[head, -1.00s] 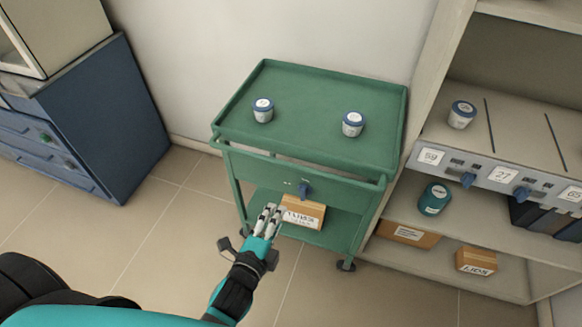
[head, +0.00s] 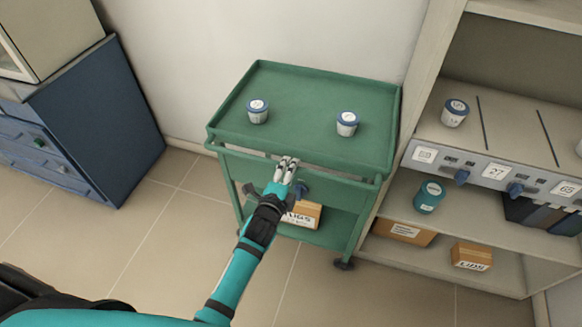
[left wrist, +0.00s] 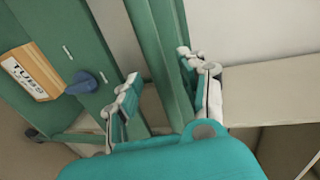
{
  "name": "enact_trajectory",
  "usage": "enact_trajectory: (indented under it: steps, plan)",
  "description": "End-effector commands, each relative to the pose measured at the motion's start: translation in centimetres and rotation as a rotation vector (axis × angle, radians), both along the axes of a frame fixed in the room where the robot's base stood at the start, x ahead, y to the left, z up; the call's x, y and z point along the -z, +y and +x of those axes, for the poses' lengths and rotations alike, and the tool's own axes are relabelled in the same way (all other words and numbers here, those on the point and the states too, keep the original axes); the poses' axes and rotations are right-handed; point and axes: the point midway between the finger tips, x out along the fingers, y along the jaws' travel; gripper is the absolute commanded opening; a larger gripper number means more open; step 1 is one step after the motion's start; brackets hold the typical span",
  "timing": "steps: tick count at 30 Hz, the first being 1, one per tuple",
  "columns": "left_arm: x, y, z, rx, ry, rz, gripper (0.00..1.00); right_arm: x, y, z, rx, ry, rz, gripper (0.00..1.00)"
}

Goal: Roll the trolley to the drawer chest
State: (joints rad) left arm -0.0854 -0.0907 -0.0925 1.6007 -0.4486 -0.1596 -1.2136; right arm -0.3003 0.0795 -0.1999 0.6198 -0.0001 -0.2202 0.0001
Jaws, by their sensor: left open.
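The green trolley (head: 300,90) stands against the wall, with a push rail (head: 325,176) along its front. The blue drawer chest (head: 100,120) stands to its left, with a floor gap between them. My left gripper (head: 286,168) is at the front rail, open. In the left wrist view the open fingers (left wrist: 165,88) lie on either side of a green trolley bar (left wrist: 152,45); whether they touch it I cannot tell. My right gripper is out of view.
A cardboard box (head: 304,215) sits on the trolley's lower shelf, below a blue knob (head: 302,189). A beige shelf unit (head: 420,215) with tubs and boxes stands close at the trolley's right. The tiled floor (head: 140,235) in front of the chest is clear.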

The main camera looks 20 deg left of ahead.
Motion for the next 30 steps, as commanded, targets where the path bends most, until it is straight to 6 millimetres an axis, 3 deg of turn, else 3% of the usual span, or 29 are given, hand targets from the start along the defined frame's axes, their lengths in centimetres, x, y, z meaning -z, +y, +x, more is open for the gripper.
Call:
enact_trajectory:
  steps: [6, 15, 24, 30]
  plan:
    - [0.3, -0.1, 1.7, 0.001, 0.0, 0.0, 0.42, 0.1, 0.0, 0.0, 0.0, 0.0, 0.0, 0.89]
    - [0.4, -0.1, 1.8, 0.001, -0.001, 0.0, 0.41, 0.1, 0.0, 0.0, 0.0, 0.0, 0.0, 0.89]
    - [0.4, -0.1, 1.8, 0.001, 0.0, 0.0, 0.01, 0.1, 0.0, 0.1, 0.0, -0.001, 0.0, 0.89]
    - [0.4, -0.1, 1.8, 0.001, 0.0, 0.0, 0.0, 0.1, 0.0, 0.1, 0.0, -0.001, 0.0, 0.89]
